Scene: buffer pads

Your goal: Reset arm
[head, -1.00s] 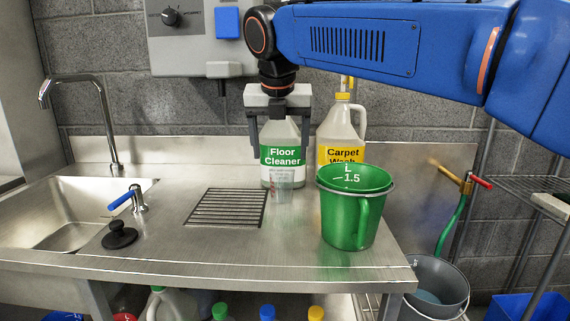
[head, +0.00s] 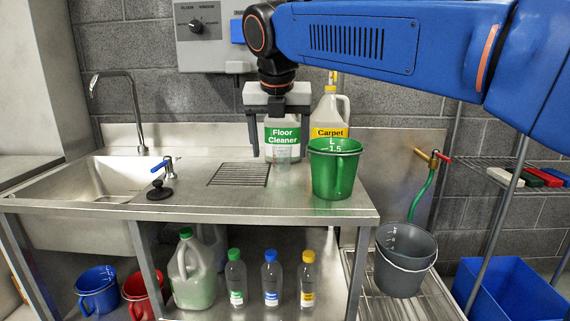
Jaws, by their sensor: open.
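My gripper (head: 278,149) hangs from my blue arm, fingers pointing down, above the steel counter (head: 230,204). It is open, its fingers spread apart in front of the floor cleaner jug (head: 283,137), whose green label shows between them. A small clear measuring cup shows faintly below the label; I cannot tell from here whether anything touches it. The carpet wash jug (head: 329,118) with a yellow label stands at the back, partly hidden by the green measuring bucket (head: 332,177) at the counter's right.
A sink (head: 108,182) with faucet is at left, a drain grate (head: 239,175) in the middle. A grey bucket (head: 404,262) sits low at right beside a blue bin (head: 508,292). Bottles and buckets stand under the counter. A wall dispenser (head: 207,36) is behind my arm.

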